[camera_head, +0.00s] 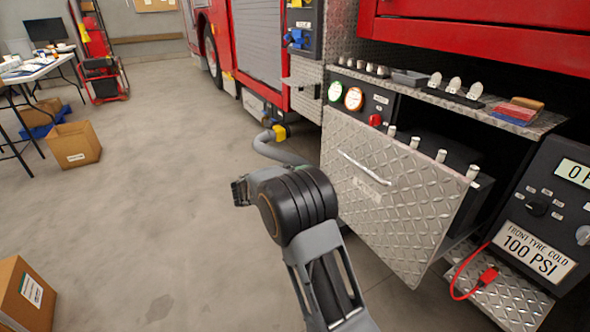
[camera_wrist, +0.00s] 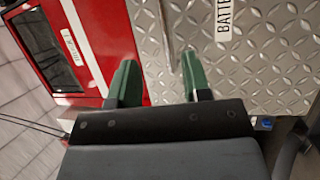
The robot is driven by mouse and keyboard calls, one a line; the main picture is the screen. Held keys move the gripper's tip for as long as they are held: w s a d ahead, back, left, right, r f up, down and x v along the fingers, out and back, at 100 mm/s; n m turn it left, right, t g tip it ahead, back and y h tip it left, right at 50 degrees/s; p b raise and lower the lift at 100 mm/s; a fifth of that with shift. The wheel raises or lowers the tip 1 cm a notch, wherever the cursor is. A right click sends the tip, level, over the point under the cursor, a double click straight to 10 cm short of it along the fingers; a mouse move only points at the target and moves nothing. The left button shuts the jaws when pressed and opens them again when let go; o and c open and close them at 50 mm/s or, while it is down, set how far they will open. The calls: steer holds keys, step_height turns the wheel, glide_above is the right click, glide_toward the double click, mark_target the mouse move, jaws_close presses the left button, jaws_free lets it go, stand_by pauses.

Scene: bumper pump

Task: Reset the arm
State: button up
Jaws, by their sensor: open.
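My arm reaches up from the bottom of the head view, with its dark joint and grey links in front of the fire truck. My gripper (camera_wrist: 157,80) shows in the wrist view as two green-tipped fingers held apart, with nothing between them. Behind the fingers are diamond-plate metal with a label beginning "BATTE" and a red panel. In the head view the fingertips cannot be made out clearly. A diamond-plate drawer front or door (camera_head: 395,190) with a handle is tilted outward on the truck, right of my arm.
A shelf (camera_head: 520,118) above the drawer holds small fittings. A control box (camera_head: 545,220) reads "FRONT TYRE COLD 100 PSI", with a red cable connector (camera_head: 488,275) beside it. Cardboard boxes stand at left (camera_head: 75,144) and lower left (camera_head: 25,297). The floor (camera_head: 150,210) between is clear.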

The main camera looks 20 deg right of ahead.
steer(key=shift+r, duration=0.1)
steer(key=s+r+n+t+y+p, duration=0.3)
steer(key=s+r+y+p, duration=0.7)
steer(key=r+p, duration=0.5)
steer(key=s+a+r+n+t+y+p, duration=0.1)
steer(key=s+a+r+t+y+p, duration=0.6)
steer(key=a+r+p, duration=0.5)
steer(key=s+a+y+p, duration=0.1)
steer(key=s+y+p, duration=0.1)
steer(key=p, duration=0.4)
steer(key=shift+r+n+p, duration=0.25)
steer(key=shift+n+p, duration=0.1)
steer(key=shift+n, duration=0.05)
